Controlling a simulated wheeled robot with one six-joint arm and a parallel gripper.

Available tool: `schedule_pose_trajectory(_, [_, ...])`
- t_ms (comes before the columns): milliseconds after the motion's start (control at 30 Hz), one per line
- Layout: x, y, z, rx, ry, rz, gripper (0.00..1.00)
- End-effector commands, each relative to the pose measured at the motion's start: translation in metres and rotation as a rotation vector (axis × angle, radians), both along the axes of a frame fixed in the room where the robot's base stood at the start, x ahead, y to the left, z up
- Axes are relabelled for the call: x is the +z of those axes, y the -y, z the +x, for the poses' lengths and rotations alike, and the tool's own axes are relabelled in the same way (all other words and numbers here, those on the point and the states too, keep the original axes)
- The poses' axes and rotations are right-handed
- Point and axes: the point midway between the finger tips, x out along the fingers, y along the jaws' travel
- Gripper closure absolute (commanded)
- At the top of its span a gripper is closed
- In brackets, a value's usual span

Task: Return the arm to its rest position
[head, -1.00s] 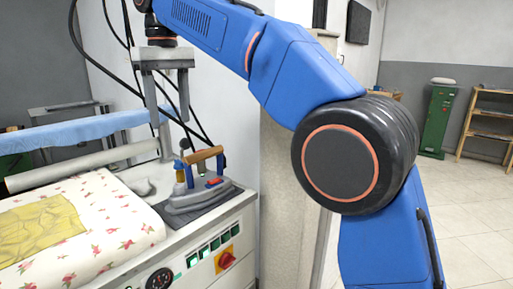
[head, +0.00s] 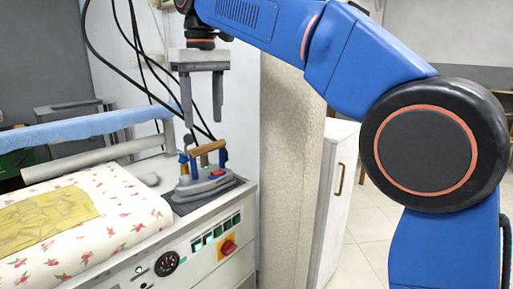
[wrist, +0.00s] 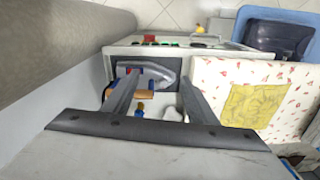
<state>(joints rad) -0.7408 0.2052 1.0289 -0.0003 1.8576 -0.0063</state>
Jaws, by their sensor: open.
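My gripper (head: 203,112) is open and empty, pointing down from my blue arm. In the head view it hangs above the iron, with a clear gap below the fingertips. The iron (head: 207,185) is grey with a wooden handle and rests on a dark pad at the right end of the ironing station. In the wrist view the gripper's two fingers (wrist: 155,88) are spread wide, and the iron (wrist: 150,72) shows between and beyond them, partly hidden by the left finger.
The floral padded board (head: 130,205) carries a yellow cloth (head: 45,220). Black cables (head: 135,60) hang close behind my gripper. A beige pillar (head: 290,170) and a white cabinet (head: 338,185) stand right of the station. Tiled floor is open at the right.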

Motion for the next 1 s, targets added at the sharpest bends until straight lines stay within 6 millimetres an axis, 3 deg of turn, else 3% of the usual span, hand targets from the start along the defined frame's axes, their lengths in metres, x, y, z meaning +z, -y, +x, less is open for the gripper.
schedule_pose_trajectory(167, [-0.007,0.053,0.001,-0.068,0.025,0.021,0.47])
schedule_pose_trajectory(467, [-0.041,0.158,-0.016,-0.210,0.081,0.060,0.47])
schedule_pose_trajectory(767, [-0.095,0.252,-0.056,-0.351,0.144,0.091,0.47])
schedule_pose_trajectory(1000, [-0.151,0.315,-0.100,-0.461,0.198,0.111,0.47])
